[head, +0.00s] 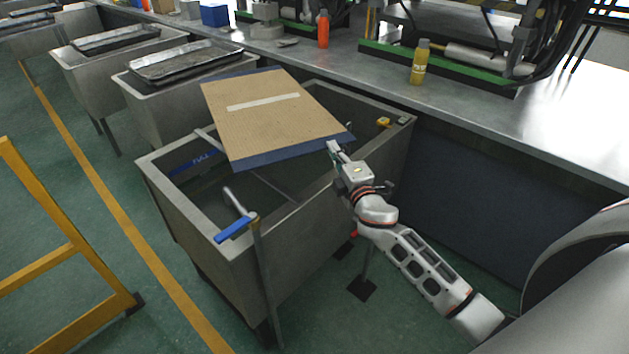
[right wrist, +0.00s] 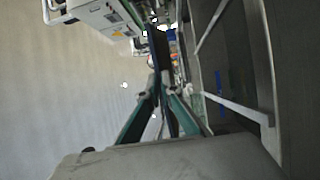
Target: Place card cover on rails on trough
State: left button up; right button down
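The card cover (head: 265,125) is a tan sheet with dark blue edges and a pale strip across it. It lies over the far part of the grey trough (head: 290,235); I cannot tell whether it touches the rails. A thin rail (head: 272,187) shows beneath its near edge. My right gripper (head: 334,148) is at the cover's near right corner and appears shut on its edge. In the right wrist view the fingers (right wrist: 158,92) converge on a dark thin edge, with the trough (right wrist: 235,60) to the right. My left gripper is out of view.
A steel bench (head: 470,115) with a yellow bottle (head: 420,62) and a red bottle (head: 323,29) runs behind. More troughs stand at the left. A yellow rail frame (head: 70,235) stands at the left front.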

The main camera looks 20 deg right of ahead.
notch_tip(320, 180, down, 16)
jog(key=b, duration=1)
jog(key=shift+f, duration=0.2)
jog(key=c, duration=2.3)
grip_release()
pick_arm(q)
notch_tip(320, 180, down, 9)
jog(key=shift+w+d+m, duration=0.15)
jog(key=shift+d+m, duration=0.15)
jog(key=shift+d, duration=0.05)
pick_arm(e)
jog(key=shift+r, duration=0.1)
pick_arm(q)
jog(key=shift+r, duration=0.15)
